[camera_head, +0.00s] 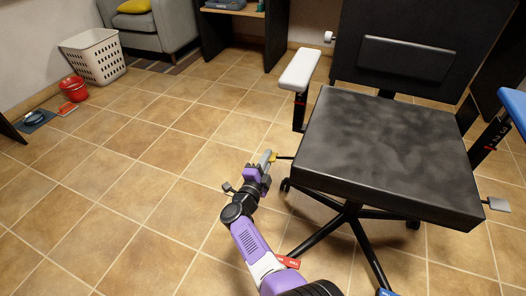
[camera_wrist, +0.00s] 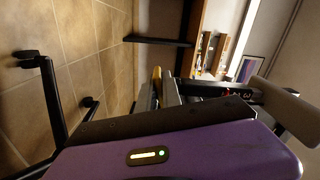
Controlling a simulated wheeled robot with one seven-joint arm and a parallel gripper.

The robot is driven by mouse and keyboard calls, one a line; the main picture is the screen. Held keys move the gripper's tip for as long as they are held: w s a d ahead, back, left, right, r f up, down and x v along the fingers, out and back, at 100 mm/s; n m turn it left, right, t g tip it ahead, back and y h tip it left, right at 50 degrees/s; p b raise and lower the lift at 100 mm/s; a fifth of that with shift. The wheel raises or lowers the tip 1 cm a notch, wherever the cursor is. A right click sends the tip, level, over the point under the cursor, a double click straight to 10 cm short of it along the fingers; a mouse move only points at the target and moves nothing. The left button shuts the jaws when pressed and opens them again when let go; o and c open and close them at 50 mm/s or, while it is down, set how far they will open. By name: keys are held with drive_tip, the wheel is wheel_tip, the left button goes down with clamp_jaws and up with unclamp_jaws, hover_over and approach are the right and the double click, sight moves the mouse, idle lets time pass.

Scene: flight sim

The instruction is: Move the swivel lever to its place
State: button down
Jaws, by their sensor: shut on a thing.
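The office chair has a black seat (camera_head: 385,150) and stands on the right in the head view. A small lever with a yellow end (camera_head: 273,157) sticks out from under the seat's left edge on a thin dark rod. My gripper (camera_head: 266,161) is beside that edge, shut on this lever. In the wrist view, the lever's yellow end (camera_wrist: 156,73) shows just beyond the jaws (camera_wrist: 168,92). The jaws hide most of the lever. A second lever with a grey paddle (camera_head: 497,204) sticks out at the seat's right side.
A white armrest (camera_head: 299,70) and a blue armrest (camera_head: 515,108) flank the seat. Black base legs (camera_head: 352,222) spread over the floor near my arm. A laundry basket (camera_head: 94,56) and red pot (camera_head: 73,88) stand far left. The tiled floor left of my arm is clear.

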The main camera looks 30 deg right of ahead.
drive_tip(key=shift+s+f+n, duration=0.1)
drive_tip(key=shift+f+n, duration=0.2)
drive_tip(key=shift+f, duration=0.2)
drive_tip(key=c, duration=1.5)
unclamp_jaws()
drive_tip(key=shift+s+a, duration=0.2)
drive_tip(key=shift+a, duration=0.1)
drive_tip(key=shift+p+v, duration=1.65)
drive_tip(key=shift+v, duration=1.9)
